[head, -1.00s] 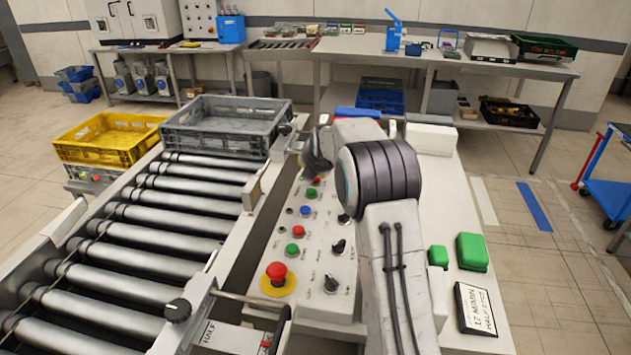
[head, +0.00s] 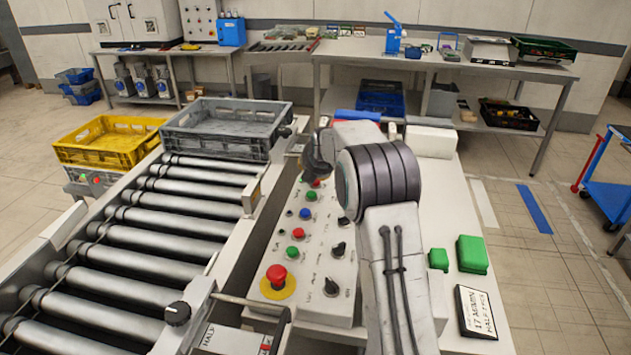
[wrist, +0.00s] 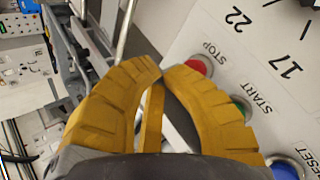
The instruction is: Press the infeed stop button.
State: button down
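The red STOP button (wrist: 201,64) shows in the wrist view, just right of my fingertips, on the pale panel. The green START button (wrist: 241,104) and blue RESET button (wrist: 287,170) follow below it. My gripper (wrist: 158,72) has yellow fingers whose tips meet, with nothing seen held. The tips appear close to the STOP button, but the remaining height cannot be told. In the head view my gripper (head: 318,168) is over the far end of the control panel (head: 318,262). The far red button (head: 315,183) lies partly hidden just below it.
The panel also holds another red button (head: 299,232), a red emergency mushroom (head: 277,275) and black knobs (head: 331,287). The roller conveyor (head: 150,225) runs along its left, with a grey crate (head: 225,145) at the far end. A yellow crate (head: 108,155) stands further left.

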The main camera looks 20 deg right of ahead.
jog(key=shift+f, duration=0.15)
jog(key=shift+f+b, duration=0.3)
jog(key=shift+b, duration=0.15)
jog(key=shift+f+b, duration=0.45)
jog(key=shift+f, duration=0.1)
dwell(1.3)
jog(key=shift+r, duration=0.15)
jog(key=shift+r+p, duration=0.6)
jog(key=shift+r, duration=0.2)
jog(key=shift+r+p, duration=1.85)
jog(key=shift+r, duration=0.7)
